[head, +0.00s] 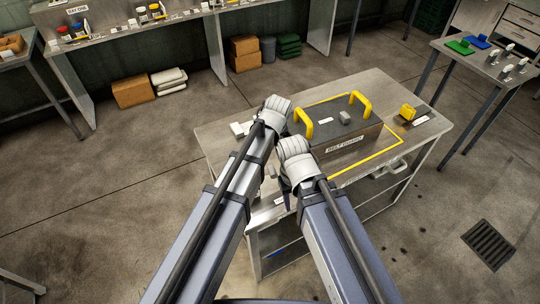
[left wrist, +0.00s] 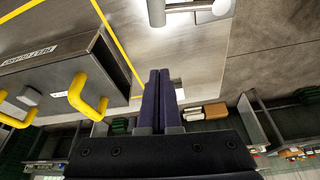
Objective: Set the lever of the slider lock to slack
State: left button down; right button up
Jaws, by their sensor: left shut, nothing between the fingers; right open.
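I cannot make out the slider lock or its lever for certain. A bare metal cylinder with a side rod (left wrist: 157,12) shows at the top of the left wrist view, cut off by the edge; I cannot tell what it is. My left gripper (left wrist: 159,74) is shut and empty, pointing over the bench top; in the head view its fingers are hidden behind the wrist. My right gripper (head: 284,187) is open beside the front left of the bench, mostly hidden by its own wrist. My arms cover the bench's left part in the head view.
The bench (head: 215,140) carries a grey belt guard box (head: 355,142) with yellow handles, inside a yellow outline. A side table (head: 480,62) stands at right.

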pick_arm(q)
jog(key=b+x, duration=1)
jog(key=x, duration=0.1)
jog(key=s, duration=0.1)
jog(key=s+d, duration=0.1)
jog(key=s+r+p, duration=0.1)
jog(key=s, duration=0.1)
jog(key=shift+d, duration=0.15)
jog(key=shift+s+d, duration=0.1)
jog(key=shift+s, duration=0.1)
